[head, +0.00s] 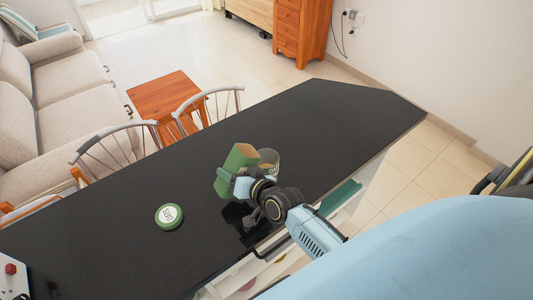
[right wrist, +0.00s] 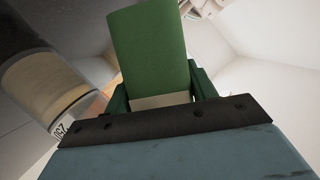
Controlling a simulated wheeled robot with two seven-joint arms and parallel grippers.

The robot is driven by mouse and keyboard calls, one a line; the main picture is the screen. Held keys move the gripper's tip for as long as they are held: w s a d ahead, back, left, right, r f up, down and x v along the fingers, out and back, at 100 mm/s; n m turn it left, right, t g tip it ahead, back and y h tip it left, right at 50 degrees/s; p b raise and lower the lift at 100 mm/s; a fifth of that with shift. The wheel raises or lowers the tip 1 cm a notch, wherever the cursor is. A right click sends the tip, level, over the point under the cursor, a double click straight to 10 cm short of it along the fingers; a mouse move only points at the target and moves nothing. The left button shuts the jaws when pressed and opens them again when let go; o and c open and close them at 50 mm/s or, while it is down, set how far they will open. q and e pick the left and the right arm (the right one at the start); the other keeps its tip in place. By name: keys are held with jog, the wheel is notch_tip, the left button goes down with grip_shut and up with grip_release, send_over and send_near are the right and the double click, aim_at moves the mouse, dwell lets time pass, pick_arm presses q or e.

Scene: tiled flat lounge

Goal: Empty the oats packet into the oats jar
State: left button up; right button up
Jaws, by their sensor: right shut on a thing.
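The green oats packet (head: 238,160) is held by my right gripper (head: 236,186) above the black counter. In the right wrist view the packet (right wrist: 150,48) stands between the two dark green fingers (right wrist: 160,98). The oats jar (head: 269,158) is a clear container just right of the packet, partly hidden by my right wrist. In the right wrist view the jar (right wrist: 52,85) is at the left, with tan contents showing. The green and white oats lid (head: 169,216) lies on the counter, left of the packet. My left gripper is out of view.
The long black counter (head: 310,120) has free room to the right and left. Two chairs (head: 207,103) stand along its far side. A white item with a red knob (head: 11,269) is at the lower left edge.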

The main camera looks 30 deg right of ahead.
jog(key=f, duration=0.2)
jog(key=shift+a+f+n+h+b, duration=0.25)
jog(key=shift+f+n+h+b, duration=0.05)
jog(key=shift+n, duration=0.1)
jog(key=shift+w+a+n+p, duration=0.1)
jog(key=shift+a+n+p, duration=0.15)
jog(key=shift+p, duration=0.4)
jog(key=shift+a+f+n+h+p, duration=0.25)
jog(key=shift+f+n+h+p, duration=0.3)
jog(key=shift+n+h, duration=0.3)
jog(key=shift+a+f+n+h, duration=0.1)
jog(key=shift+f+n+h, duration=0.1)
jog(key=shift+n+h, duration=0.4)
notch_tip(320, 180, up, 5)
jog(key=p, duration=0.4)
jog(key=shift+f, duration=0.1)
jog(key=shift+r, duration=0.6)
